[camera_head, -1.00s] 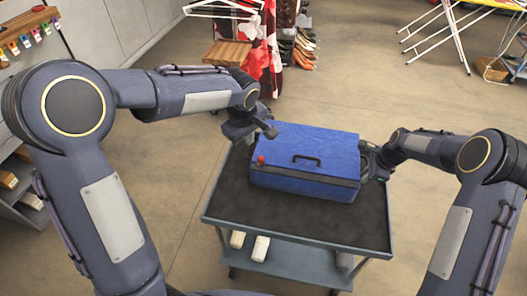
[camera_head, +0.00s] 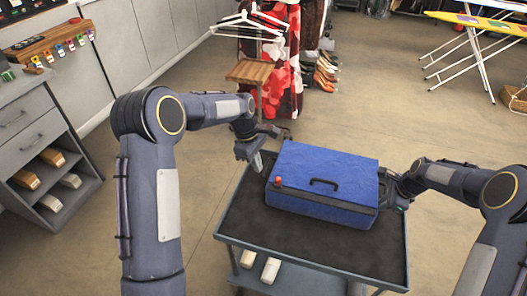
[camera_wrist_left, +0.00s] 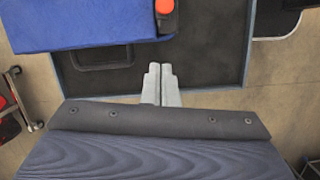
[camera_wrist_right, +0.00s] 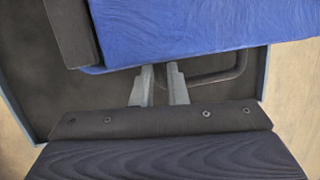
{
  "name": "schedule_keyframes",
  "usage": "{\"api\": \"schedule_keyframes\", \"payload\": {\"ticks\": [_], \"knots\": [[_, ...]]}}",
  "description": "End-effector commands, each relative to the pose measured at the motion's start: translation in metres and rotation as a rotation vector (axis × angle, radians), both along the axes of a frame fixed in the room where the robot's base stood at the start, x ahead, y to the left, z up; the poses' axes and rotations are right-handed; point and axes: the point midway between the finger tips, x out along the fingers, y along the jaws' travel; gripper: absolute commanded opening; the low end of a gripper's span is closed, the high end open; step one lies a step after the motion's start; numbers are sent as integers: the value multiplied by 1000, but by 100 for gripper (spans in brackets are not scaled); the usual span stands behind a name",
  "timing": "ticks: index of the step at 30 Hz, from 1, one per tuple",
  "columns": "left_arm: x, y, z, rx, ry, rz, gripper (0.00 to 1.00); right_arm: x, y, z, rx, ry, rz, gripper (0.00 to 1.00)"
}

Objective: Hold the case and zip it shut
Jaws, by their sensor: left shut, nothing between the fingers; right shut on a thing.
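The blue case (camera_head: 325,165) lies flat on the dark cart top with its lid down and a dark band around its side. A red zipper pull (camera_head: 278,181) sits at its front left corner; it also shows in the left wrist view (camera_wrist_left: 166,18). My left gripper (camera_head: 258,163) is shut and empty, just left of the case, apart from the pull. Its closed fingertips (camera_wrist_left: 162,75) show beside a dark side handle (camera_wrist_left: 103,58). My right gripper (camera_wrist_right: 160,75) is at the case's right side, its fingers around one leg of the side handle (camera_wrist_right: 225,72). The zipper's track is too small to follow.
The cart (camera_head: 245,232) has bare dark top in front of the case and pale items on its lower shelf. A wooden stand (camera_head: 252,71) and hanging clothes are behind. A drawer cabinet (camera_head: 35,140) stands at the far left.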

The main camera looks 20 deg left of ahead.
Motion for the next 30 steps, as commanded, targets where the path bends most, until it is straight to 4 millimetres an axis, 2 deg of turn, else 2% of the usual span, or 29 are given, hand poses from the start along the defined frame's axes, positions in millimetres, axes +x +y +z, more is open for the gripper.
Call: {"api": "schedule_keyframes", "payload": {"ticks": [2, 9, 14, 25, 30], "knots": [[-2, -4, -17, 0, 4, -1, 0, 1, 0, 1, 1, -3, -3, 0], [-6, -36, -16, 0, 0, -2, 0, 1, 0, 1, 1, -3, -3, 0], [-7, -43, -16, 1, -1, -1, 0, 1, 0, 1, 1, -3, -3, 0], [-7, -45, -16, 1, -1, -1, 0, 1, 0, 1, 1, -3, -3, 0], [-6, -61, -16, 0, -1, -5, 0, 1, 0, 1, 1, -3, -3, 0]]}}
